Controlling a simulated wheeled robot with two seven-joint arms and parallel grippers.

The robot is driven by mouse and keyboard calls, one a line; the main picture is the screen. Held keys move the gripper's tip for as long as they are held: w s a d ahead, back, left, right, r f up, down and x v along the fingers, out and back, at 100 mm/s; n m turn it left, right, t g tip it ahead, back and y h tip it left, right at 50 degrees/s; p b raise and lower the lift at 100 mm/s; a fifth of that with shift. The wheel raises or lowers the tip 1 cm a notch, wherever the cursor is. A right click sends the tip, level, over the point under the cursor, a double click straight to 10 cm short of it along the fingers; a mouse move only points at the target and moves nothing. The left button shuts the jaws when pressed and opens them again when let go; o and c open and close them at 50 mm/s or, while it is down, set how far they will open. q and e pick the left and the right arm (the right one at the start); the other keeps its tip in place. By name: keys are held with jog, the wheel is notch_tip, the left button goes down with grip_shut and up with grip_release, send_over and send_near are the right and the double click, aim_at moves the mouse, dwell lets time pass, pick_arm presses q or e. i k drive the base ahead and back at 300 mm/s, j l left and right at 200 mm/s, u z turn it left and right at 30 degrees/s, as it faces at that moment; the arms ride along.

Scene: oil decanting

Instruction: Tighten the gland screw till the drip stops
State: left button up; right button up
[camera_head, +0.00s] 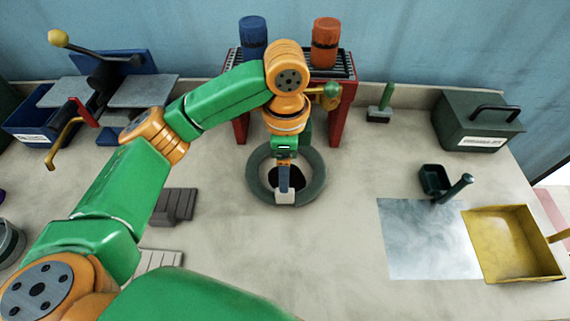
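My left arm reaches in from the left, and its gripper (285,191) points down over a dark green round ring (314,178) with a dark centre. I see the gripper nearly edge-on with a pale block at its tip, so its opening is unclear. A red stand (346,105) with a slatted top stands behind the arm. A brass-coloured fitting (328,97) shows beside my wrist at the stand's front. I cannot make out the gland screw or any drip; my arm covers that area. My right gripper is out of view.
A blue canister (253,35) and an orange one (325,40) stand on the rack. A green-handled brush (382,106), a dark green box (478,120), a metal sheet (415,250) and a yellow dustpan (510,245) lie right. A lever device (100,75) stands left.

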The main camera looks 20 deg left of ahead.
aim_at(327, 103)
jog(key=k, duration=1.5)
